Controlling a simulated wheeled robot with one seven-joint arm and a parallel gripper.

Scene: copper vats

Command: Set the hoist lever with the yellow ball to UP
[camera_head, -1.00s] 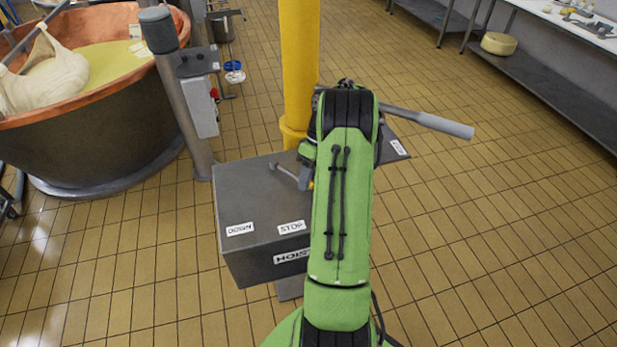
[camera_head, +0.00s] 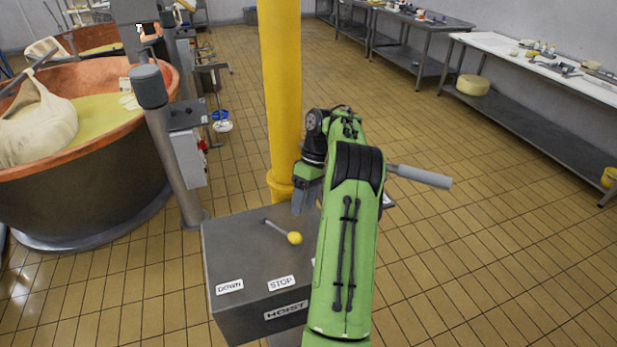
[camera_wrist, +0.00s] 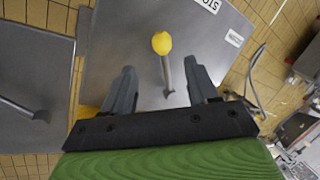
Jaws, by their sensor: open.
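The hoist lever is a short grey rod with a yellow ball (camera_head: 295,238) on its end, on top of the dark grey hoist box (camera_head: 235,255). In the head view the rod runs from its pivot toward the near right, and the ball lies just right of above the STOP label. The ball also shows in the wrist view (camera_wrist: 161,43), with the rod below it. My gripper (camera_head: 304,195) is open and empty at the box's far side. In the wrist view its fingers (camera_wrist: 160,68) stand apart on either side of the rod, clear of it. My arm hides the box's right part; no UP label is readable.
A thick yellow post (camera_head: 281,90) stands just behind the box. A grey control post (camera_head: 170,145) and a copper vat (camera_head: 85,190) are at left. A second grey panel with a lever (camera_wrist: 35,75) shows in the wrist view.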

